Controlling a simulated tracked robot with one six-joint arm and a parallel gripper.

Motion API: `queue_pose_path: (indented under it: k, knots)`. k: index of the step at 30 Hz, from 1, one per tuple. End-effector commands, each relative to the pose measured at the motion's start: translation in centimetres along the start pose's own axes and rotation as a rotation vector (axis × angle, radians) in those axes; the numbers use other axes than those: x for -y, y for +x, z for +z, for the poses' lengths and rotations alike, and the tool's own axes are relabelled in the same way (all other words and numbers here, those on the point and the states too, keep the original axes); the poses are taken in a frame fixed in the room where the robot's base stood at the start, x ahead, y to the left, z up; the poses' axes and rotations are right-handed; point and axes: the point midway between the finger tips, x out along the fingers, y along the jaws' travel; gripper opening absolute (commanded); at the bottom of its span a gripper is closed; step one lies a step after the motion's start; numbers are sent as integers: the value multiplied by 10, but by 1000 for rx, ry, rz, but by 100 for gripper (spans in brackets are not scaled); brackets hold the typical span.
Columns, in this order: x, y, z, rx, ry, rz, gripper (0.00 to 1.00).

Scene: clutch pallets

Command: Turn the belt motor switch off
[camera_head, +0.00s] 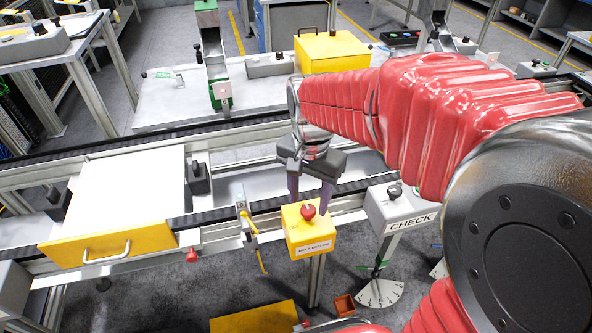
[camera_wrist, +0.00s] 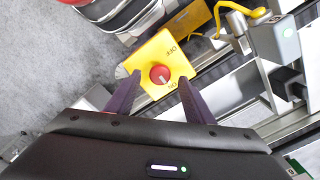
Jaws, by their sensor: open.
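The belt motor switch is a yellow box (camera_head: 310,232) labelled BELT MOTOR, with a red round knob (camera_head: 308,211) on its top. It stands on a post at the front edge of the conveyor. In the wrist view the yellow box (camera_wrist: 165,62) bears OFF and ON marks, and the red knob (camera_wrist: 160,74) has a pale line pointing towards the ON side. My gripper (camera_head: 310,201) is open, pointing down over the box. In the wrist view its two dark fingers (camera_wrist: 156,92) stand apart, one on each side of the knob's near side. I cannot tell whether they touch it.
A grey CHECK box (camera_head: 394,209) with a black knob stands to the right. A yellow lever (camera_head: 252,235) hangs just left of the switch. A yellow-fronted drawer (camera_head: 110,250) with a handle is at the left. A small orange bin (camera_head: 345,305) lies on the floor.

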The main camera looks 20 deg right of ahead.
Motion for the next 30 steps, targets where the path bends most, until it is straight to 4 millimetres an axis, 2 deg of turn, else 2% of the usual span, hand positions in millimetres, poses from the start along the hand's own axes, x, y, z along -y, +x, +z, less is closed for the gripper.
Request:
queue_pose_path:
  k: [1, 6, 17, 30]
  knots:
    - [0, 8, 0, 3, 0, 3, 48]
    - [0, 22, 0, 1, 0, 1, 48]
    - [0, 26, 0, 0, -1, 0, 47]
    - [0, 25, 0, 0, -1, 0, 16]
